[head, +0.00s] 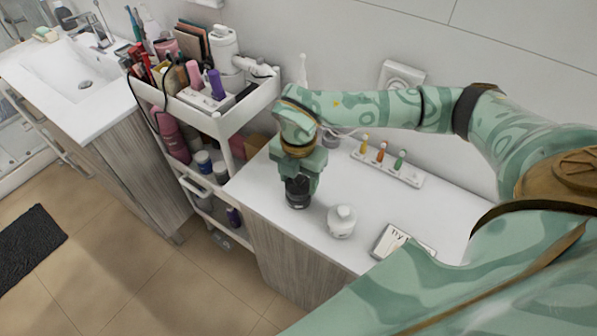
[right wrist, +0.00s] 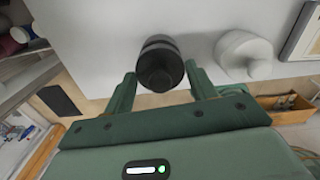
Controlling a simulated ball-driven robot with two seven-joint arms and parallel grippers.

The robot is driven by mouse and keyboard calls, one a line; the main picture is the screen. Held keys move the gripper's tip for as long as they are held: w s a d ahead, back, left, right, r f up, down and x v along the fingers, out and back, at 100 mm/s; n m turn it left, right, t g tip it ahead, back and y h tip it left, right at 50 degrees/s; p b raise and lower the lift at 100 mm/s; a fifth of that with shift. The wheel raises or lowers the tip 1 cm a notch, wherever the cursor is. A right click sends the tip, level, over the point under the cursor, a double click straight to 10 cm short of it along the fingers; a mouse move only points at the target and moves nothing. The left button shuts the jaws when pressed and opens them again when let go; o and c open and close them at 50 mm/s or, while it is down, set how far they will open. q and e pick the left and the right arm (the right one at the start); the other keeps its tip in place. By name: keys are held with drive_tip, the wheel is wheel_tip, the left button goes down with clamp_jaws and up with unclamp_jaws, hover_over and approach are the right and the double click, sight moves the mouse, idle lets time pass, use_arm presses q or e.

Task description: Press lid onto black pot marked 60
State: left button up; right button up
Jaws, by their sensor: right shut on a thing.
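The black pot (head: 298,200) stands on the white counter top below my right gripper. A black lid (right wrist: 160,73) with a narrower raised top is over the pot (right wrist: 158,44); I cannot tell whether it is fully seated. My right gripper (head: 300,183) points down from above, shut on the lid. In the right wrist view its two fingers (right wrist: 163,83) flank the dark lid. The pot's mark cannot be read. My left gripper is not in view.
A white jar (head: 341,221) stands close right of the pot. A small framed card (head: 391,241) lies further right. A white tray with coloured bottles (head: 386,164) is behind. A loaded white cart (head: 225,120) stands left. The counter's front edge is near.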

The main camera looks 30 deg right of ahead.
drive_tip(key=o, duration=1.4)
drive_tip(key=shift+r+p, duration=3.1)
drive_tip(key=shift+r, duration=0.45)
clamp_jaws()
